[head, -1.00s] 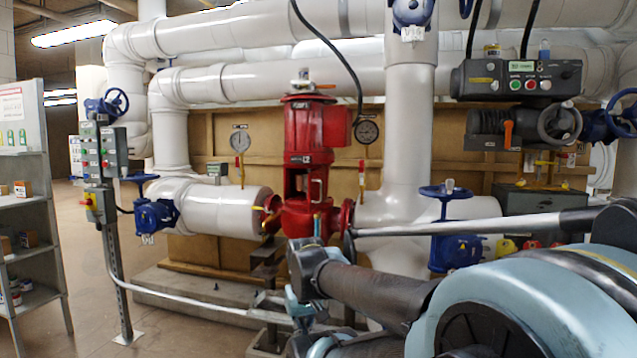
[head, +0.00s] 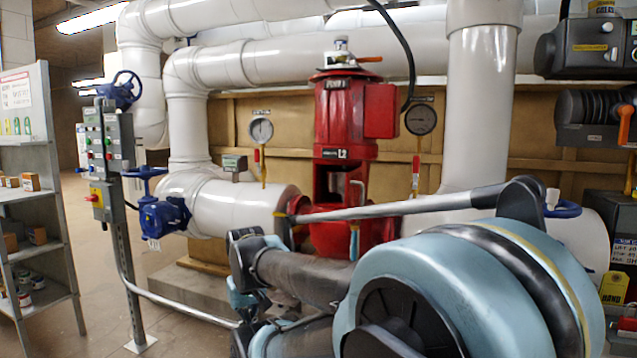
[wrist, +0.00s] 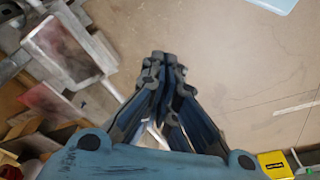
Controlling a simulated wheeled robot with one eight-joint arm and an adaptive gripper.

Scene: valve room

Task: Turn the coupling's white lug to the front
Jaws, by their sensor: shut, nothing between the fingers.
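The red pump (head: 345,130) stands upright in the middle of the head view. The coupling seems to sit in the dark opening of its red frame (head: 322,180), below the L2 label. I cannot make out a white lug there. My arm crosses in front of the pump's lower part and hides some of it. My gripper (wrist: 165,66) shows in the wrist view with its fingers together and nothing between them. It is over bare floor in that view, apart from the pump. In the head view I cannot clearly make out its fingertips.
A control post (head: 118,150) and a grey shelf (head: 55,190) stand at the left. A blue valve (head: 163,215) sits on the white pipe left of the pump. Gauges (head: 261,130) flank the pump. A yellow object (wrist: 274,163) lies at the wrist view's lower right.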

